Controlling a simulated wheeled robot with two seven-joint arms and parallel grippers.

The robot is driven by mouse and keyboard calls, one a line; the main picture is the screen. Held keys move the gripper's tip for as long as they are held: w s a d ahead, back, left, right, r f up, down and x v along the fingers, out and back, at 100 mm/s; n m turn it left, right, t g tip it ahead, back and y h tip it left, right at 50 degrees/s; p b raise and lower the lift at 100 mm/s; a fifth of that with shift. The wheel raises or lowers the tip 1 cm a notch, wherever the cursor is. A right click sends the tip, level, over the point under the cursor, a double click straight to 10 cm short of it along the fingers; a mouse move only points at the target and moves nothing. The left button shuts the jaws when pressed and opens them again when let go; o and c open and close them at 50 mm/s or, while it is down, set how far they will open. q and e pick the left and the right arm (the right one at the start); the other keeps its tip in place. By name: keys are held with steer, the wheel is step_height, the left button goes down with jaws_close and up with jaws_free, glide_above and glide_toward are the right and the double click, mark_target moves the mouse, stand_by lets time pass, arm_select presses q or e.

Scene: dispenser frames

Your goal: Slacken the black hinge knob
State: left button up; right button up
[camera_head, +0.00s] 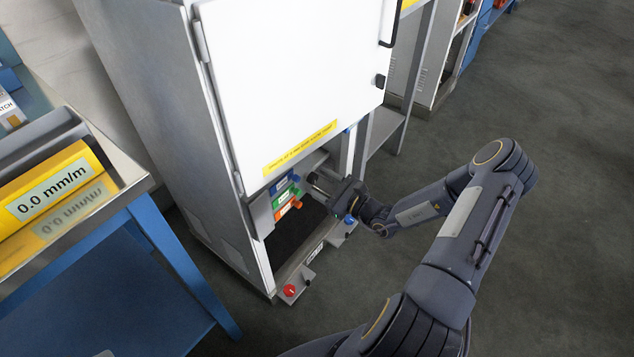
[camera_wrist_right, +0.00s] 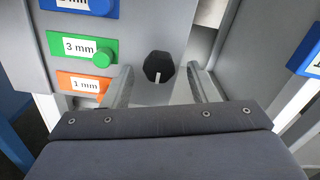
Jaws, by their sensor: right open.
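The black hinge knob (camera_wrist_right: 158,66) is a dark faceted knob with a light pointer mark, on a grey panel in the right wrist view. My right gripper (camera_head: 321,184) reaches into the opening under the white cabinet door in the head view. In the right wrist view its two metal fingers stand apart, one on each side of the knob, with a gap on both sides. The gripper is open and empty. I cannot clearly make out the knob in the head view, where the gripper is in front of that area. My left gripper is not in view.
Blue, green (camera_wrist_right: 84,50) and orange (camera_wrist_right: 82,84) labelled tabs sit left of the knob. A red button (camera_head: 290,291) and a blue knob (camera_head: 350,220) are on the cabinet's lower front. A blue-legged bench with a yellow display (camera_head: 52,195) stands at left. Floor at right is clear.

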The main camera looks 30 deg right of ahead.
steer(key=shift+x, duration=0.75)
steer(key=c, duration=1)
steer(key=shift+o, duration=0.2)
